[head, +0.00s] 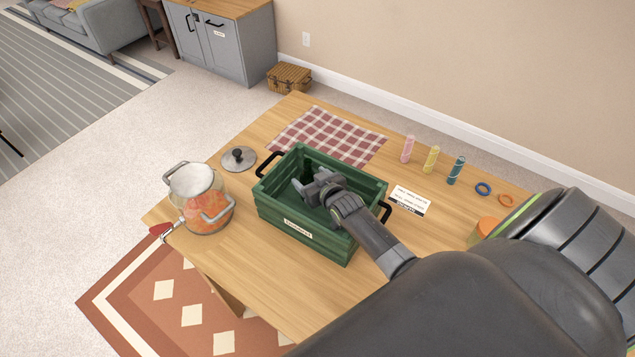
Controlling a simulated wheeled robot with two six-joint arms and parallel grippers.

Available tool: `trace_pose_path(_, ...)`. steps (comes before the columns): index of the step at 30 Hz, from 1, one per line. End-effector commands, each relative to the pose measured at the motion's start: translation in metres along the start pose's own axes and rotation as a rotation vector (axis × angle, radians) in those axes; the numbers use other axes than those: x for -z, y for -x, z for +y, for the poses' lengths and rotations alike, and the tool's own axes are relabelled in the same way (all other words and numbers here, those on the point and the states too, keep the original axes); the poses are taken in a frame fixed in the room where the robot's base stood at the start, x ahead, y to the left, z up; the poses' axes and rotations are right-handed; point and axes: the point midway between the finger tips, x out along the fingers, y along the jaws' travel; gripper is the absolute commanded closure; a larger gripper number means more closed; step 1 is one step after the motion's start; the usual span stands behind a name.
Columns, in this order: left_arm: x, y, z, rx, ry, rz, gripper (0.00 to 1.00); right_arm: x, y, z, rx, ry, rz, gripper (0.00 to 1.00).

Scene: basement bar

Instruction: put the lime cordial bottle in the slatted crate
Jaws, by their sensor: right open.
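The slatted crate (279,220) is green, with black handles and a white label on its front, and stands on the wooden table. My right gripper (311,186) is over the crate's opening, with its fingers reaching down inside the walls. It is open, and I see nothing held between its fingers. My left gripper is not in view.
A glass pot (207,205) with orange contents stands left of the crate, with a lid (239,158) behind it. A checked cloth (325,136) lies behind the crate. Pink, yellow and blue cylinders (456,170), two rings (483,188) and a card (410,200) lie to the right.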

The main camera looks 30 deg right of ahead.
Motion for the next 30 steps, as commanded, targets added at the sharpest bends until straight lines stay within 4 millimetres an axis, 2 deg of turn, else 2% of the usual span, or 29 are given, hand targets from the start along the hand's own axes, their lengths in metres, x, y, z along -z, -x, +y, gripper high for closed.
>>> trace_pose_path(6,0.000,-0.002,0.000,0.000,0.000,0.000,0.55,-0.001,0.026,0.000,0.000,0.000,0.001,0.30)
trace_pose_path(12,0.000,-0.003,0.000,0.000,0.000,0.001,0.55,0.000,0.039,0.000,0.000,0.000,0.001,0.30)
trace_pose_path(30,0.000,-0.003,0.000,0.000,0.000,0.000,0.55,0.000,0.041,0.000,0.000,0.000,0.000,0.30)
